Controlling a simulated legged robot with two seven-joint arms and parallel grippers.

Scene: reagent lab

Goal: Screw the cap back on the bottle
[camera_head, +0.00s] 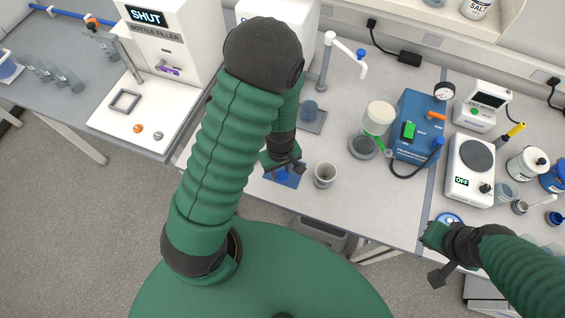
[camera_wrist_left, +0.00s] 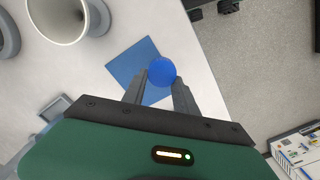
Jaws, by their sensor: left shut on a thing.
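My left gripper (camera_head: 287,166) reaches down over a blue mat (camera_head: 283,177) on the middle bench. In the left wrist view its two fingers (camera_wrist_left: 160,85) are shut on a round blue cap (camera_wrist_left: 161,71), with the blue mat (camera_wrist_left: 122,67) behind it. Whether a bottle is under the cap is hidden. A small bluish bottle or jar (camera_head: 310,108) stands on a grey plate at the back, below a white spout. My right gripper (camera_head: 437,258) is low at the right, by the bench's front edge, beside a round blue-and-white item (camera_head: 449,218); its fingers are unclear.
A grey-white cup (camera_head: 325,175) stands close right of the mat, and shows large in the left wrist view (camera_wrist_left: 68,18). A blue pump unit (camera_head: 418,125) and a hotplate (camera_head: 470,165) are farther right. The bottle filler (camera_head: 165,45) is left. Bench front near the cup is clear.

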